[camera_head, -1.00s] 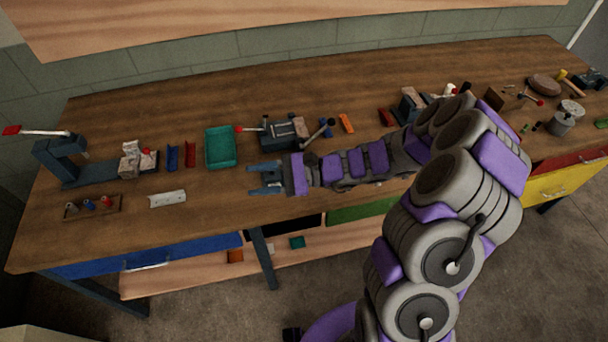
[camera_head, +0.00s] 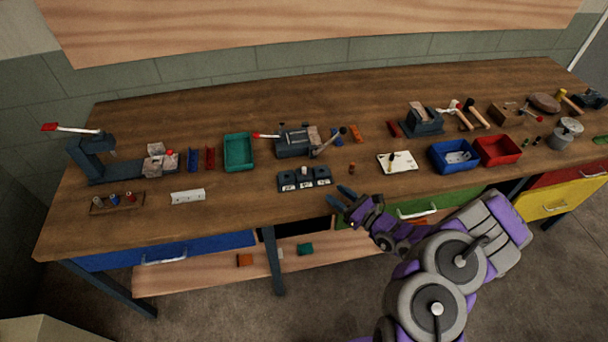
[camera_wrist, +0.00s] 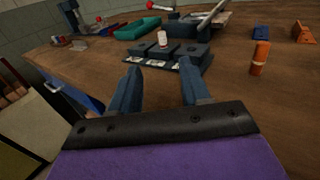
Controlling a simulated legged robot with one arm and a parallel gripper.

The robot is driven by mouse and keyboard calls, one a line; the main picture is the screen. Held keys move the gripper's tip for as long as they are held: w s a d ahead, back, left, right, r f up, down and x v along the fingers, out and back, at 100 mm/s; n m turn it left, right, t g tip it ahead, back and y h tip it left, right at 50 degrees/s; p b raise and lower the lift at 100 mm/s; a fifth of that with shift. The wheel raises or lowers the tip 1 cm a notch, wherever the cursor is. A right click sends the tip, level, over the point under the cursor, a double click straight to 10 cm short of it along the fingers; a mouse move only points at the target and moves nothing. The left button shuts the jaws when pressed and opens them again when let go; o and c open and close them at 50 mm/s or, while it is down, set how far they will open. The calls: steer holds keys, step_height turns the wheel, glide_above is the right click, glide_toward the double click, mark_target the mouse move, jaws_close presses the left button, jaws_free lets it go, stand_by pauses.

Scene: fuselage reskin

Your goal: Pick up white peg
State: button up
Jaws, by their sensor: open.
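A small white peg (camera_head: 305,170) stands upright on the middle block of a dark three-block holder (camera_head: 290,181) with white labels along its front. In the wrist view the white peg (camera_wrist: 163,39) has a reddish mark and stands beyond my fingers, on the holder (camera_wrist: 193,51). My gripper (camera_head: 337,196) is at the table's front edge, to the right of the holder and nearer the front. In the wrist view my gripper (camera_wrist: 160,66) is open and empty. Its two blue-grey fingers point towards the holder, apart from the peg.
An orange peg (camera_head: 351,168) stands to the right of the holder. Behind are a dark vise (camera_head: 295,141) and a green tray (camera_head: 239,152). A rack with small pegs (camera_head: 118,202) is at left. A white plate (camera_head: 397,162) and blue bin (camera_head: 454,155) are at right.

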steer(key=b, duration=0.2)
glide_toward(304, 172)
steer(key=shift+w+a+r, duration=0.25)
steer(key=shift+w+a, duration=0.15)
steer(key=shift+w, duration=0.15)
steer(key=shift+w+a+r, duration=0.2)
steer(key=shift+w+a, duration=0.2)
steer(key=shift+w, duration=0.15)
steer(key=b+x, duration=0.1)
steer(key=x, duration=0.3)
steer(key=shift+w+a+f, duration=0.1)
steer(key=shift+w+a, duration=0.1)
steer(key=shift+a, duration=0.1)
steer(key=shift+w+a, duration=0.3)
steer(key=shift+w, duration=0.05)
jaws_close()
